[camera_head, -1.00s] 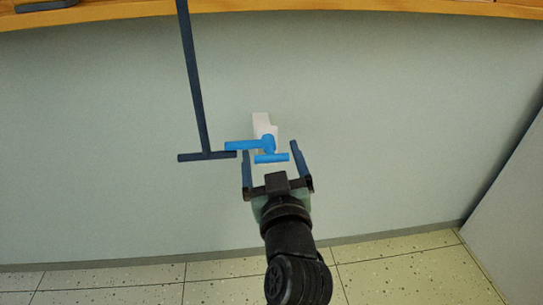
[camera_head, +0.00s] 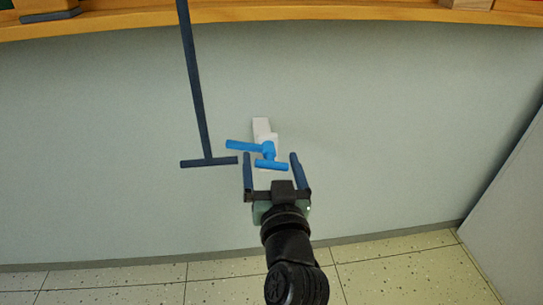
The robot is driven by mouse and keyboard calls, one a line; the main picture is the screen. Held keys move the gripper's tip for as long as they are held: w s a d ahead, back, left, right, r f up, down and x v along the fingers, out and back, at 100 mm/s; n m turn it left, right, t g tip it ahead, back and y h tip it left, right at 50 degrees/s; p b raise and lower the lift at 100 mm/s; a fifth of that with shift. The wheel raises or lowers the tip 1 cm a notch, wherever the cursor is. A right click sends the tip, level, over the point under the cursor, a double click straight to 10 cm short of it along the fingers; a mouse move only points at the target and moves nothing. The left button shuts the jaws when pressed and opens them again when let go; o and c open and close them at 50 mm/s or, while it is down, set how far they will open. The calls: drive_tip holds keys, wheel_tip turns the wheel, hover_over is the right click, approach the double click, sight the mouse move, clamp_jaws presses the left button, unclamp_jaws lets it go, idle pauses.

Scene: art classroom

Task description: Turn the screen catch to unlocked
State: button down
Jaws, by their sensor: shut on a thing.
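The screen catch is a bright blue piece on a white mount (camera_head: 262,127) on the pale wall. Its upper arm (camera_head: 245,146) points left and slopes slightly down to the right. Its lower crossbar (camera_head: 271,164) lies between the two dark fingers of my gripper (camera_head: 271,158). My gripper is shut on this blue catch, one finger at each end of the crossbar. Any gap between the fingers and the bar ends is too small to judge. No lock marking shows.
A dark blue T-shaped bar (camera_head: 198,100) hangs down left of the catch, its foot close to my left finger. A wooden ledge (camera_head: 250,15) with objects runs along the top. A grey panel (camera_head: 510,210) stands at the right. Tiled floor (camera_head: 130,290) lies below.

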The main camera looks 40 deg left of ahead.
drive_tip(key=m+p, duration=0.3)
drive_tip(key=m, duration=0.1)
drive_tip(key=shift+r+m, duration=0.1)
drive_tip(key=shift+m, duration=0.2)
drive_tip(key=m+p, duration=0.2)
drive_tip(key=m, duration=0.1)
drive_tip(key=shift+m, duration=0.4)
drive_tip(key=m+p, duration=0.2)
drive_tip(key=m, duration=0.2)
drive_tip(key=shift+p, duration=0.35)
drive_tip(key=shift+m+p, duration=0.55)
drive_tip(key=shift+m, duration=0.65)
drive_tip(key=shift+f, duration=0.2)
unclamp_jaws()
drive_tip(key=shift+s+d, duration=0.1)
drive_tip(key=shift+d, duration=0.05)
drive_tip(key=v, duration=1.2)
drive_tip(key=shift+s+d+p, duration=0.25)
drive_tip(key=shift+s+p, duration=0.05)
